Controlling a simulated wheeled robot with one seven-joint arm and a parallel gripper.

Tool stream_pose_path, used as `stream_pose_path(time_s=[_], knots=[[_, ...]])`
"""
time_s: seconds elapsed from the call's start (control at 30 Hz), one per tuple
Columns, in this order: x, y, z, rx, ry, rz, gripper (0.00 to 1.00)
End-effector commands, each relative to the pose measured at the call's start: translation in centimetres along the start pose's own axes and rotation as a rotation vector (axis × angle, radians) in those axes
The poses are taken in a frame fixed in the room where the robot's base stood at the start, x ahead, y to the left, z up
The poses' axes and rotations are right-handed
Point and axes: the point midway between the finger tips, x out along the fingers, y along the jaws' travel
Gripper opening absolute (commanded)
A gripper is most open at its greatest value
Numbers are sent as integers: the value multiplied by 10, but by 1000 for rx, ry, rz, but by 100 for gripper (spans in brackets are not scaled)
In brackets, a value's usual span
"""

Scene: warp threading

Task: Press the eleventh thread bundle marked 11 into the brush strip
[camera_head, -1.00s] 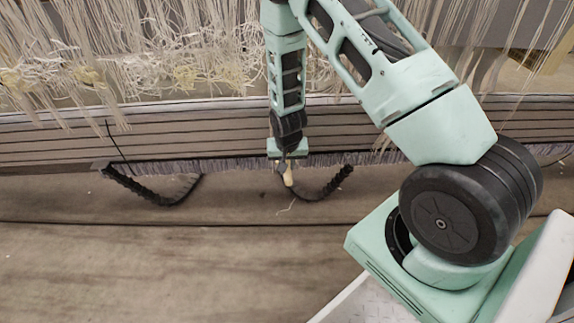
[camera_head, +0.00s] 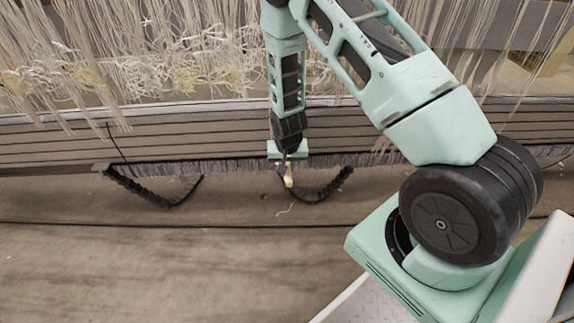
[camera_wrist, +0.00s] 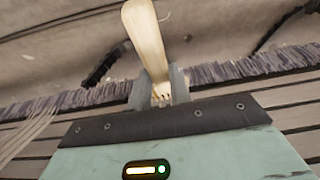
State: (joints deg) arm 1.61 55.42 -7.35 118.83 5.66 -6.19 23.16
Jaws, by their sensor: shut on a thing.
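My gripper (camera_head: 289,166) is shut on a pale, cream-coloured bundle, which sticks out below the fingers in the head view. In the wrist view the same bundle (camera_wrist: 146,40) stands between the two grey fingertips (camera_wrist: 158,90) and widens away from them. No number can be read on it. The brush strip (camera_head: 230,166) is a long row of grey-purple bristles along the lower edge of the striped boards. It also shows in the wrist view (camera_wrist: 225,72), passing behind the fingers. Whether the bundle touches the bristles I cannot tell.
A black ribbed cable or chain (camera_head: 150,194) sags below the strip at left, and a similar one (camera_head: 325,190) hangs just right of my gripper. Many loose pale threads (camera_head: 180,60) hang above the boards. The brown surface (camera_head: 150,270) below is mostly clear.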

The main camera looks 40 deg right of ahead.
Motion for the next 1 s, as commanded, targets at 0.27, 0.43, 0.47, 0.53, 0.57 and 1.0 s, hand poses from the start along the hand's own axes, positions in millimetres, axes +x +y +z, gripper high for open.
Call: stream_pose_path(time_s=[0.27,0.43,0.47,0.53,0.57,1.0], knots=[[0,0,-3,2,8,-1,0],[-1,0,-1,2,8,-1,0],[-2,0,0,2,7,-1,0],[-4,0,7,2,6,-1,0],[-4,0,10,2,5,-1,0],[-14,0,52,0,2,0,0]])
